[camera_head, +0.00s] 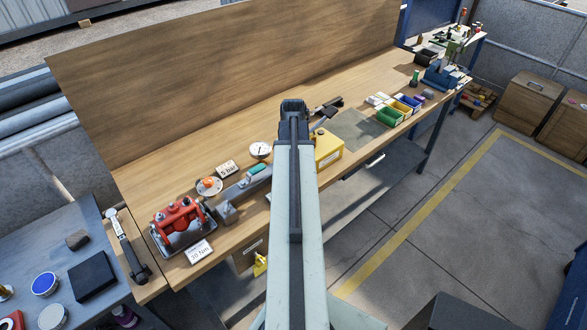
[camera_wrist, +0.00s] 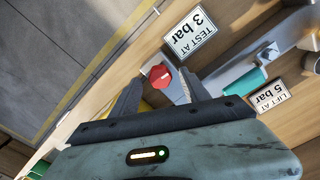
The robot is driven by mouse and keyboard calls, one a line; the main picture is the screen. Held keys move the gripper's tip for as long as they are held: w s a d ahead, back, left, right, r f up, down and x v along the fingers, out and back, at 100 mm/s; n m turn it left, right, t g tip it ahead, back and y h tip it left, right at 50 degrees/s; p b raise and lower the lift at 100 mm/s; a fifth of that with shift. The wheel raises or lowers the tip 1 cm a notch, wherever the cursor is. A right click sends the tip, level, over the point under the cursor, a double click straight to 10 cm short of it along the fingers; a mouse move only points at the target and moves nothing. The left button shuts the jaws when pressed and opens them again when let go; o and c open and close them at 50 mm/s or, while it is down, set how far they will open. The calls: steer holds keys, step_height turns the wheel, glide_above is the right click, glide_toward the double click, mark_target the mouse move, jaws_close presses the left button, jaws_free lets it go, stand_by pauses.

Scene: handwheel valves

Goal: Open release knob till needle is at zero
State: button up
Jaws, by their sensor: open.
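A small red knob (camera_wrist: 160,76) shows in the wrist view, beside a grey metal body. I take it to be the release knob. My gripper (camera_wrist: 161,79) is open, with one finger on each side of the red knob. I cannot tell whether the fingers touch it. In the head view my arm hides the knob and the gripper. A white round dial (camera_head: 260,150) sits on the bench left of my arm. Its needle is too small to read.
A teal grip (camera_wrist: 246,82) and cards reading "TEST AT 3 bar" (camera_wrist: 190,34) and "LIFT AT 5 bar" (camera_wrist: 269,96) are close by. In the head view a yellow box (camera_head: 328,148) is right of my arm. A red device (camera_head: 178,222) stands at the bench's left end.

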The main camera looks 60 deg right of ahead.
steer(key=shift+r+p, duration=2.45)
steer(key=shift+r, duration=0.35)
step_height(320, 180, up, 8)
steer(key=p, duration=0.7)
steer(key=shift+p, duration=0.4)
steer(key=shift+f, duration=0.1)
